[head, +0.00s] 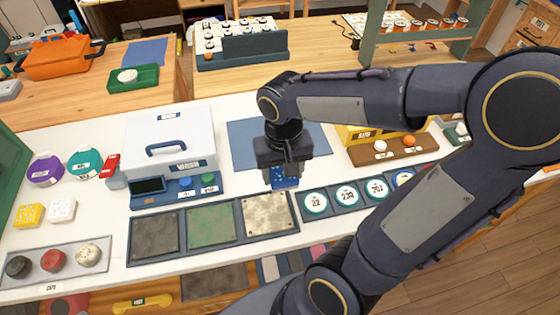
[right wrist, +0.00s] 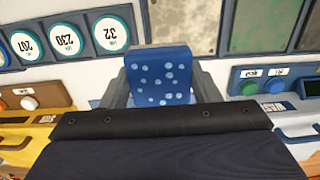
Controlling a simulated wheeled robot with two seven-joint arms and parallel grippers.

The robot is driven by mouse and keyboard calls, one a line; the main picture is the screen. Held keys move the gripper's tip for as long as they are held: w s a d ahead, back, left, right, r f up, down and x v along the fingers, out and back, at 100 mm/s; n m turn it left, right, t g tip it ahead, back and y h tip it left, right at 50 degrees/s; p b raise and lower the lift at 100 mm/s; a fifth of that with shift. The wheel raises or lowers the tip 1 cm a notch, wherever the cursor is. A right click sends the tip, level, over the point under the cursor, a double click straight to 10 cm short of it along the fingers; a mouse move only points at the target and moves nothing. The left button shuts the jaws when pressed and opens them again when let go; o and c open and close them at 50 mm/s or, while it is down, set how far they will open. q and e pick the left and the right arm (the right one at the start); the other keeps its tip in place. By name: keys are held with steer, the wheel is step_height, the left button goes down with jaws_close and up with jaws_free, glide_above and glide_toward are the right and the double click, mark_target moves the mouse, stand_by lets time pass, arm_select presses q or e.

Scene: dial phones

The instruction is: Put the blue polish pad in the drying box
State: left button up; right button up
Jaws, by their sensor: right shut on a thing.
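The blue polish pad (head: 284,183), dotted with lighter spots, is between the fingers of my right gripper (head: 283,172). In the right wrist view, the pad (right wrist: 160,76) fills the space between both fingers of the right gripper (right wrist: 158,92). The gripper points down above the white table, near the tray of dials. A yellow box (head: 355,135) stands partly behind my right arm; its label is too small to read, so I cannot tell if it is the drying box. A white lidded box (head: 170,135) with a handle stands at left; its label seems to read WASH. My left gripper is not in view.
A three-panel tray (head: 213,227) and a row of round numbered dials (head: 347,194) lie at the front. A blue mat (head: 247,145) lies behind the gripper. A brown button panel (head: 393,148) fronts the yellow box. Purple and teal pots (head: 84,162) stand far left.

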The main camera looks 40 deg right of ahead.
steer(key=w+d+f, duration=0.6)
steer(key=d+f, duration=0.1)
steer(key=shift+w+d+f, duration=0.15)
steer(key=shift+w+f, duration=0.05)
steer(key=shift+w, duration=0.05)
steer(key=shift+w+d+f, duration=0.25)
steer(key=shift+d+f, duration=0.05)
steer(key=shift+f, duration=0.15)
step_height(320, 180, down, 3)
steer(key=shift+w+d+f, duration=0.1)
steer(key=shift+f, duration=0.1)
steer(key=shift+f, duration=0.1)
steer(key=shift+f, duration=0.15)
steer(key=o, duration=1)
